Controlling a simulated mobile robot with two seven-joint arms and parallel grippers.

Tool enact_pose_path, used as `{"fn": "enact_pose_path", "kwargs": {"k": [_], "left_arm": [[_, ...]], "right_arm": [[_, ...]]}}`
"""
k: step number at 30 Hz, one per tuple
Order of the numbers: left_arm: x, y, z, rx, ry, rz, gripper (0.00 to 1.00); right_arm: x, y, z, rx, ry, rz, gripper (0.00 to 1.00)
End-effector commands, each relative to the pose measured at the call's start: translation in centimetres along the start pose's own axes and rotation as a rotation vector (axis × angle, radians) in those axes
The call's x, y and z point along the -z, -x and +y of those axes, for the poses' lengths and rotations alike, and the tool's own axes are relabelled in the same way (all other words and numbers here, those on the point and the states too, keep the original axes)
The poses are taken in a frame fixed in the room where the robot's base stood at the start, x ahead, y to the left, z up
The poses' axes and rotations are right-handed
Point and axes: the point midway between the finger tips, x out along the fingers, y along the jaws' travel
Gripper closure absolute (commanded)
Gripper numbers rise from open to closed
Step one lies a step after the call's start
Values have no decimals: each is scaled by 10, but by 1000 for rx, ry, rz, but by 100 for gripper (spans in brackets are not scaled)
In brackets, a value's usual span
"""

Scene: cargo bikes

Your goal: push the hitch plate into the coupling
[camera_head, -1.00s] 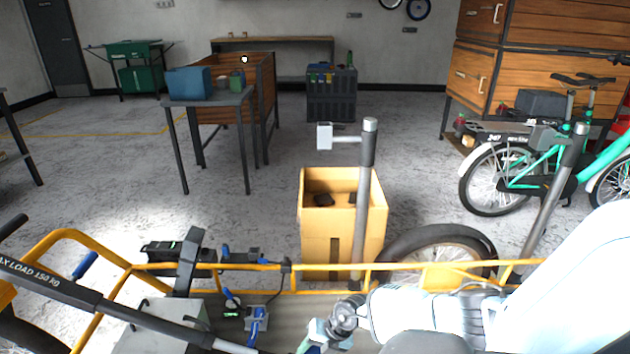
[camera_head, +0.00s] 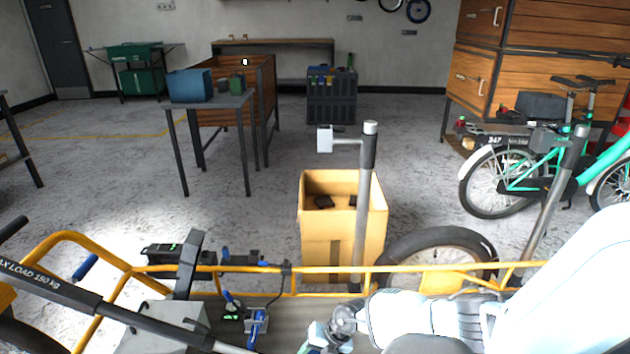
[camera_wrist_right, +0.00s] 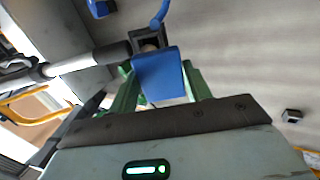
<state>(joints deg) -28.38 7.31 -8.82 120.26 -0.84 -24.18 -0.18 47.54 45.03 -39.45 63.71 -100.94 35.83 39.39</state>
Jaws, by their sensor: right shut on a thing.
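In the right wrist view, the green fingers of my right gripper (camera_wrist_right: 161,84) are shut on a blue block (camera_wrist_right: 159,73), which appears to be the grip of the hitch plate. Just beyond the block is a dark square fitting (camera_wrist_right: 146,38) with a blue lever (camera_wrist_right: 160,13), likely the coupling; I cannot tell whether block and fitting touch. The plate's far side is hidden behind the block. In the head view, my right gripper is low at the bottom edge, right of a grey fitting with blue parts (camera_head: 257,321). My left gripper is not in view.
A yellow frame rail (camera_head: 330,268) crosses in front of my right arm. A black bar marked with a load limit (camera_head: 52,285) slants in from the left. A cardboard box (camera_head: 313,235) and a grey post (camera_head: 367,180) stand beyond the rail.

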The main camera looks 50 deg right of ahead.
Motion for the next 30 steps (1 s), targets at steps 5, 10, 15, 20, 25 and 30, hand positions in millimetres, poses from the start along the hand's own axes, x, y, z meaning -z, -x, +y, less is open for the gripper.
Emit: {"fn": "enact_pose_path", "kwargs": {"k": [5, 10, 15, 20, 25, 30], "left_arm": [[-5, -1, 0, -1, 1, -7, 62], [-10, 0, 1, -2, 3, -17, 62], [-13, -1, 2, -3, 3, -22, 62], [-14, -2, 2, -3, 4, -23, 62], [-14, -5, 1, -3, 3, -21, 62], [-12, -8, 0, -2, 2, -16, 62]], "right_arm": [[0, -4, 0, -1, 0, 0, 79], [0, -7, 1, -1, 0, 0, 79], [0, -10, 1, -2, 0, 0, 79], [0, -13, 1, -2, 0, 0, 79], [0, -16, 1, -2, 0, 0, 79], [0, -20, 1, -2, 0, 0, 79]]}}
